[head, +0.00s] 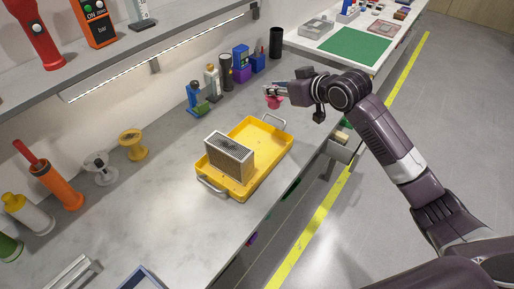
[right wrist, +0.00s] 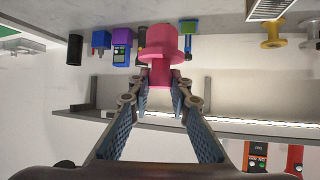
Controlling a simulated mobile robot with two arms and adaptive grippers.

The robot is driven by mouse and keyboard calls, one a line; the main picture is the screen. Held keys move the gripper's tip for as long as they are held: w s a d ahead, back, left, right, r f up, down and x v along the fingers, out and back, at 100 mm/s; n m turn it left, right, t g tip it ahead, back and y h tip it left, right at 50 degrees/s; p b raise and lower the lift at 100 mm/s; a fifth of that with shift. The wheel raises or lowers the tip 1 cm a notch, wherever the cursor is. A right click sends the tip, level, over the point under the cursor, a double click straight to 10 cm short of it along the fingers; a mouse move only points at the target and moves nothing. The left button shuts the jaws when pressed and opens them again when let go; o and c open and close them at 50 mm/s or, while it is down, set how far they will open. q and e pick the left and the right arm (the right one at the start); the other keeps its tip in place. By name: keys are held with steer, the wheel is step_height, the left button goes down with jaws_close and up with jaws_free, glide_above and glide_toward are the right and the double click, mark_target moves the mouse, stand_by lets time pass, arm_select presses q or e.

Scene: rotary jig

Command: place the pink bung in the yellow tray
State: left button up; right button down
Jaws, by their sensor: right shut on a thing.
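The pink bung (head: 274,102) is held in my right gripper (head: 277,93), above the bench just beyond the far end of the yellow tray. In the right wrist view the pink bung (right wrist: 160,46) sits between the two fingertips (right wrist: 162,80), its narrow part gripped and its wide part outward. The yellow tray (head: 276,149) lies on the bench with a metal handle at each end. My left gripper is not in the head view.
The perforated block (head: 229,157) takes up part of the tray; its far end is bare. Bottles and small items, including a black cylinder (head: 276,42), line the wall side. A shelf (head: 150,55) overhangs the bench. A green mat (head: 355,47) lies on the farther table.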

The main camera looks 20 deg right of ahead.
mark_target(275, 108)
steer(key=f, duration=0.5)
steer(key=f+p, duration=0.1)
steer(key=f, duration=0.1)
steer(key=shift+d+f, duration=0.25)
steer(key=shift+d, duration=0.05)
step_height(275, 108, down, 11)
steer(key=shift+a+f+p, duration=0.1)
steer(key=shift+a+p, duration=0.05)
steer(key=shift+p, duration=0.45)
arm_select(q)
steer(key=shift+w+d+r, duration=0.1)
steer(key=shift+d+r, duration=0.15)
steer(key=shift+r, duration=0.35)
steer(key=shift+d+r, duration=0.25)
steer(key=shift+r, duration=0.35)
arm_select(e)
steer(key=shift+w, duration=0.1)
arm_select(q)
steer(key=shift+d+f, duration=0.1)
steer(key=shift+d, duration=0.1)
arm_select(e)
steer(key=shift+f, duration=0.15)
steer(key=c, duration=2.2)
jaws_free()
steer(key=shift+f, duration=0.1)
steer(key=shift+c, duration=0.2)
steer(key=o, duration=0.4)
steer(key=shift+o, duration=0.2)
